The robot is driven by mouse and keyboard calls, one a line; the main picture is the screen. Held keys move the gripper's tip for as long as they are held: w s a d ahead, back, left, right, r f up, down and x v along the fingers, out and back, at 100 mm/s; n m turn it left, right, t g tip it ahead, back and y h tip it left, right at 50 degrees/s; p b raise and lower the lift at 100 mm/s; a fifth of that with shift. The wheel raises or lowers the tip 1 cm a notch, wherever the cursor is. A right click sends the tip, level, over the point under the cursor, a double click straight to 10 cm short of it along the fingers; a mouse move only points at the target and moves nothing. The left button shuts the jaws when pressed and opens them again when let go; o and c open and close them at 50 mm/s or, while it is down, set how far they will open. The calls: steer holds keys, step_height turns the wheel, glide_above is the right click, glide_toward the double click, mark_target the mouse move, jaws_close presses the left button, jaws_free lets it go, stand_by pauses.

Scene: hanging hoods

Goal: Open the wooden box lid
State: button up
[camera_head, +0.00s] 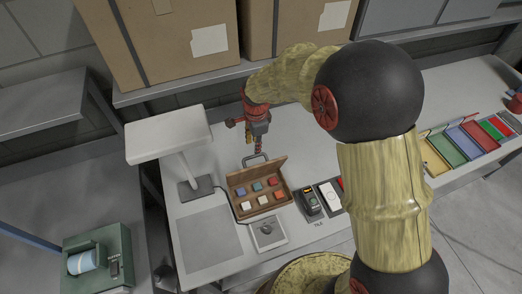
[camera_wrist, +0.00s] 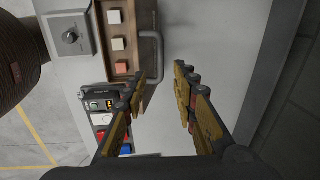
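The wooden box (camera_head: 262,209) sits on the light table with several small coloured blocks showing inside. Its lid (camera_head: 257,172) stands raised along the far side, and a grey handle (camera_head: 254,160) sticks out beyond it. In the wrist view the box (camera_wrist: 122,74) is at upper left, with the handle (camera_wrist: 161,48) at its right side. My gripper (camera_head: 250,140) is over the table just beyond the handle. In the wrist view my gripper (camera_wrist: 160,72) has its fingers apart with nothing between them; the left fingertip is close to the handle's lower end. Whether they touch is unclear.
A white lamp-like stand (camera_head: 168,136) is left of the box. A panel with a knob (camera_head: 266,231) is in front, and a black device (camera_head: 310,202) is at right. Cardboard boxes (camera_head: 180,40) stand on a shelf behind. Coloured trays (camera_head: 470,138) lie far right.

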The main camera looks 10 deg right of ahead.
mark_target(254, 156)
steer(key=f, duration=0.5)
steer(key=w+f, duration=0.1)
steer(key=f, duration=0.1)
steer(key=shift+a+f, duration=0.1)
steer(key=shift+f, duration=0.25)
steer(key=shift+c, duration=0.8)
jaws_close()
